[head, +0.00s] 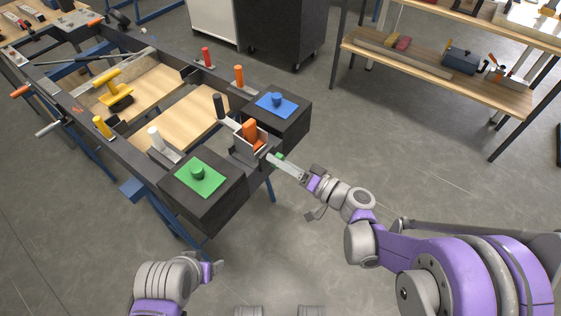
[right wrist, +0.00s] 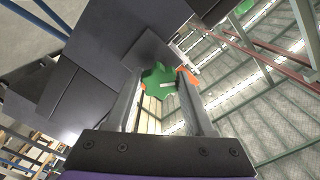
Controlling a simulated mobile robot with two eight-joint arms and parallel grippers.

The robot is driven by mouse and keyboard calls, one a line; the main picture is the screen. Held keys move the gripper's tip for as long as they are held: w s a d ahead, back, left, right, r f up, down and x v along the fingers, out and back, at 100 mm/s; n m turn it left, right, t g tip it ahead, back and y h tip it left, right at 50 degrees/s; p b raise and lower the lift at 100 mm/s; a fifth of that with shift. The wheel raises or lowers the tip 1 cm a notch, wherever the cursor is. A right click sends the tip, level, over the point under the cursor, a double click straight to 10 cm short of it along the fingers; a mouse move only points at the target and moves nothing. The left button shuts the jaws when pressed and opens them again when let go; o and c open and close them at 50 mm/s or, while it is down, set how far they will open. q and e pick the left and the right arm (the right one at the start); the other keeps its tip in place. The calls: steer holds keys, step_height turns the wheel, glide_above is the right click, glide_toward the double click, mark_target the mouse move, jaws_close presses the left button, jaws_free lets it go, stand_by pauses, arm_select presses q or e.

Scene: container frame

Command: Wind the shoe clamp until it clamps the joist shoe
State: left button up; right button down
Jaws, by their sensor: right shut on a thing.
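The shoe clamp's green knob (head: 280,157) shows at the outer side of the frame's end, between the green and blue pads. In the right wrist view the star-shaped green knob (right wrist: 158,84) sits between my fingertips. My right gripper (head: 276,160) is shut on it. A grey metal bracket, seemingly the joist shoe (head: 240,147), stands just inboard of the knob, with an orange piece (head: 250,131) upright in it. I cannot tell whether the clamp touches the shoe. My left gripper (head: 213,270) is low in the head view, away from the frame; its jaw opening is unclear.
The dark frame (head: 130,150) bears a green pad (head: 197,178) and a blue pad (head: 275,105) on its corner blocks. Several coloured handles stand along it. A wooden workbench shelf (head: 440,78) is at the back right. The floor in front is clear.

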steer(key=m, duration=0.5)
steer(key=shift+m, duration=0.4)
steer(key=m+b, duration=0.1)
steer(key=m, duration=0.9)
steer(key=shift+m+b, duration=0.35)
steer(key=shift+m, duration=0.05)
steer(key=m, duration=0.5)
steer(key=shift+m+b, duration=0.3)
steer(key=shift+m, duration=0.1)
steer(key=shift+c, duration=1.4)
jaws_free()
